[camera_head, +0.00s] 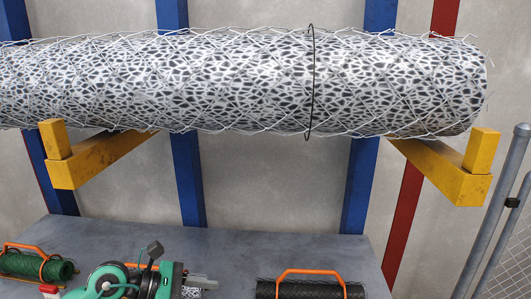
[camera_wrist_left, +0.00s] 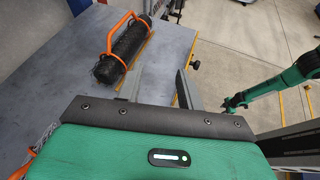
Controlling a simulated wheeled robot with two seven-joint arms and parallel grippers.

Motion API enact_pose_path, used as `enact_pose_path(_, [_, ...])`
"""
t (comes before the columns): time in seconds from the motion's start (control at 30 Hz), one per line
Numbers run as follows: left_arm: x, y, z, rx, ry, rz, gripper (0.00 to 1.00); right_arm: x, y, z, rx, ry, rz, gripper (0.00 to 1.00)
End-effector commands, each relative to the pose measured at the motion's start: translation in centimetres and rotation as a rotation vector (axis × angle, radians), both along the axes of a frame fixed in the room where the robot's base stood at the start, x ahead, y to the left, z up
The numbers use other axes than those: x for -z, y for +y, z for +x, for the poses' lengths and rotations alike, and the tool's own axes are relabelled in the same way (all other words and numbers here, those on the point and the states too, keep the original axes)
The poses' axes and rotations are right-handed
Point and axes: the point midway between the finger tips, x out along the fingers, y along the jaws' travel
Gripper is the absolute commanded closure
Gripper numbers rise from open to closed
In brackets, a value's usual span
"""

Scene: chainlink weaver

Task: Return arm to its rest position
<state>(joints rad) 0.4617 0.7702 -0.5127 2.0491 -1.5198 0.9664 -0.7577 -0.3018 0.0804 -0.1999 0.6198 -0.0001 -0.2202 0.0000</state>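My left arm comes in low at the left of the head view, with its gripper (camera_head: 200,282) low over the table. In the left wrist view the two fingers of this gripper (camera_wrist_left: 158,86) stand apart with nothing seen between them. A green arm, which looks like my right one, reaches in from the right of that view. Its small dark end (camera_wrist_left: 230,103) is too small to tell open from shut. The right gripper does not show in the head view.
A large chainlink roll (camera_head: 220,85) with a dark wire loop (camera_head: 312,80) rests on yellow brackets (camera_head: 440,170). On the grey table (camera_head: 280,240) are a green roll (camera_head: 35,265) and a black roll (camera_head: 310,290), both with orange handles. A fence post (camera_head: 490,220) stands right.

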Motion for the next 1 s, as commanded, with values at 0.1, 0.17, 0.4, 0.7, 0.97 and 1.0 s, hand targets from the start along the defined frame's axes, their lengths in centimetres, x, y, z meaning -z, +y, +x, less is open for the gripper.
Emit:
enact_pose_path(0.1, [-2.8,-2.8,-1.1,-0.078,0.11,-0.316,0.62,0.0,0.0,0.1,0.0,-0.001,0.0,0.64])
enact_pose_path(0.17, [-4.3,-3.4,-1.3,-0.127,0.175,-0.471,0.62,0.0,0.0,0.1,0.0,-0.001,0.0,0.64])
enact_pose_path(0.4, [-8.1,-1.4,-0.5,-0.376,0.496,-1.06,0.62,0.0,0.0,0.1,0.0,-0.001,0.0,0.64])
enact_pose_path(0.7, [-3.9,6.4,0.7,-0.815,0.976,-1.702,0.62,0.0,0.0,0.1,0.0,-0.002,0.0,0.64])
enact_pose_path(0.97, [6.9,11.7,-3.3,-1.337,1.405,-2.132,0.62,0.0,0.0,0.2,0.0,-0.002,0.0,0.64])
enact_pose_path(1.0, [8.8,12.1,-4.5,-1.433,1.468,-2.182,0.62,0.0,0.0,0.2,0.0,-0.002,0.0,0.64])
